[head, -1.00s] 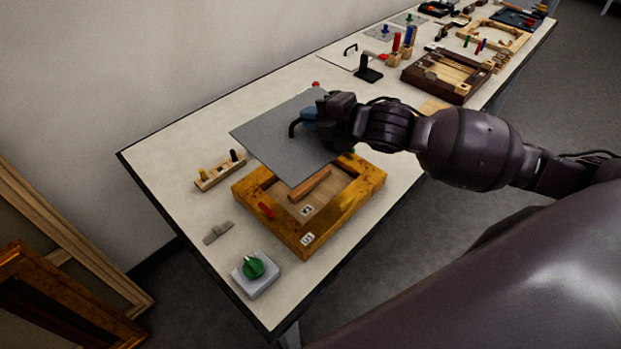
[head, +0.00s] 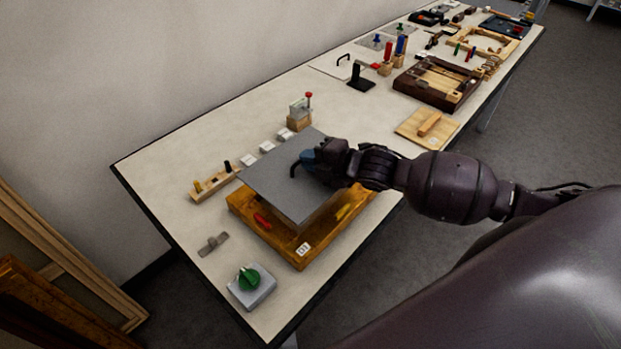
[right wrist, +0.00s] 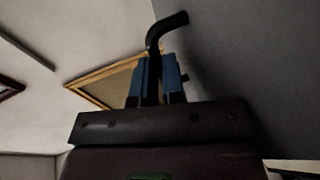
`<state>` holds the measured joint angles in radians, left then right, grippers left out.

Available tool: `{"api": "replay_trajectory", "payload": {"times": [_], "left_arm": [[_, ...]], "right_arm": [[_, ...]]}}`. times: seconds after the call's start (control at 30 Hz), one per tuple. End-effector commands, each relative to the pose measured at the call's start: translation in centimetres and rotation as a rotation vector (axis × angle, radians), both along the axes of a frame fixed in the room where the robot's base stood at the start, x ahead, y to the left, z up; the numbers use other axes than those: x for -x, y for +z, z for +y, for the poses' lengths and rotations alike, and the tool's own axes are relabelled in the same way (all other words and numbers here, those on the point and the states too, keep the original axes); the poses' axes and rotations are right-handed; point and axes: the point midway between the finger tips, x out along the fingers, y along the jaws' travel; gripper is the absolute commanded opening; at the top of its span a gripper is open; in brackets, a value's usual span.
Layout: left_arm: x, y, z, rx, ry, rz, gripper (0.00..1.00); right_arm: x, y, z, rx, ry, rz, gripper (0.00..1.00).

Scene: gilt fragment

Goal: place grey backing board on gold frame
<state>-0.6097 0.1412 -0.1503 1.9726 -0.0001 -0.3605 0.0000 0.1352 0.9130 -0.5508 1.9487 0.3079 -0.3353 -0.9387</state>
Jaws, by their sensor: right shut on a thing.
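The grey backing board (head: 285,185) is a flat sheet with a black bent handle on top. My right gripper (head: 309,160) is shut on that handle. In the right wrist view the blue fingers of the right gripper (right wrist: 160,80) close around the handle (right wrist: 166,28), and the grey board (right wrist: 245,60) fills the right side. The gold frame (head: 290,246) lies on the table under the board, which covers most of its opening. The frame's front and right sides show, with a red and a yellow piece. I cannot tell whether board and frame touch. My left gripper is out of view.
A grey block with a green knob (head: 250,283) and a small grey metal piece (head: 213,243) lie near the front. A wooden peg rack (head: 214,184) stands left of the frame. A wooden panel with a handle (head: 428,126) and a dark frame (head: 437,82) lie farther back.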

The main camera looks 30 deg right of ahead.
Motion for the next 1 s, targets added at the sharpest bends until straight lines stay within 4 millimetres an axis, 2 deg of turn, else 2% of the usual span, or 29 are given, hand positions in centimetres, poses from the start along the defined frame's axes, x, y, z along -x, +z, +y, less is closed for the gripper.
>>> {"api": "replay_trajectory", "payload": {"times": [0.1,0.27,0.6,1.0], "left_arm": [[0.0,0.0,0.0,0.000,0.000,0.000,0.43],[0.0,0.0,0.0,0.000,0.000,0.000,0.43],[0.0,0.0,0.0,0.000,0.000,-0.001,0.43],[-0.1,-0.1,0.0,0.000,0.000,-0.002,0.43]], "right_arm": [[0.0,-1.6,0.0,-0.001,0.000,0.000,0.00],[0.0,-2.6,0.0,0.000,0.000,0.000,0.00],[0.0,-6.5,0.0,0.000,-0.001,-0.001,0.00],[0.0,-6.9,0.0,0.000,0.000,-0.002,0.00]]}}
